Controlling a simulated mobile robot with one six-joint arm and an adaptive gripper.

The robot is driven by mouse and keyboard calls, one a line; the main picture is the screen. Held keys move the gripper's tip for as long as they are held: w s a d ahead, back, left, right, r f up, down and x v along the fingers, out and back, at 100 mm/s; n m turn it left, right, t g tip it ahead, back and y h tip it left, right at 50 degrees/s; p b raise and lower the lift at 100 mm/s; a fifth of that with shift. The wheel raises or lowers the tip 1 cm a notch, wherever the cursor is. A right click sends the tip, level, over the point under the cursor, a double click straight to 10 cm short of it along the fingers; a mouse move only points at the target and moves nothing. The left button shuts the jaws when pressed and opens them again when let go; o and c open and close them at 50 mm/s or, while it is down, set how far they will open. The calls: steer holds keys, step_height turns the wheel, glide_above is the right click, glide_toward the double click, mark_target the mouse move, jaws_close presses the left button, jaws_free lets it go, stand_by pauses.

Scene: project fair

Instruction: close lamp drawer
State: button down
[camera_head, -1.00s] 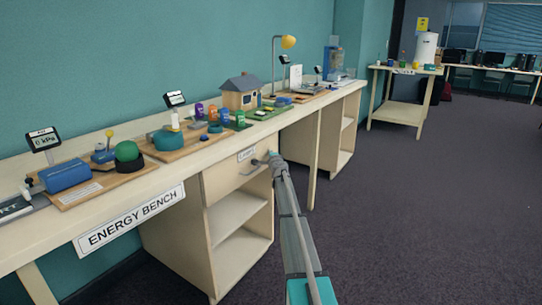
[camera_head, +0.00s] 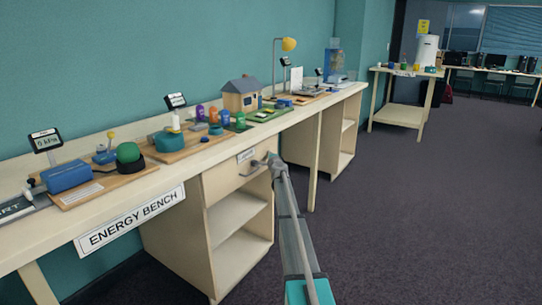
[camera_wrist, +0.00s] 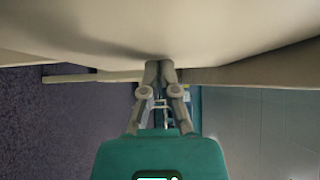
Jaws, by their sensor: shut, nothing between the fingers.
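The lamp drawer (camera_head: 236,172) is the pale wooden front just under the bench top, with a small label above its grey handle (camera_head: 251,171). It looks flush or nearly flush with the cabinet; a small gap cannot be ruled out. My gripper (camera_head: 261,162) is at the right part of the drawer front, beside the label and handle. In the wrist view, my gripper (camera_wrist: 159,64) has its fingertips together with nothing between them. The tips are at or very near a pale surface (camera_wrist: 80,35); contact cannot be confirmed.
The energy bench (camera_head: 110,218) carries several exhibits, including a model house (camera_head: 241,98) and a yellow lamp (camera_head: 289,44). Open shelves (camera_head: 240,212) are below the drawer. Dark carpet (camera_head: 430,210) to the right is clear. Another table (camera_head: 405,112) stands further back.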

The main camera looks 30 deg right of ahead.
steer(key=d+v, duration=0.2)
steer(key=v, duration=1)
steer(key=shift+s, duration=0.8)
steer(key=shift+d+r, duration=0.1)
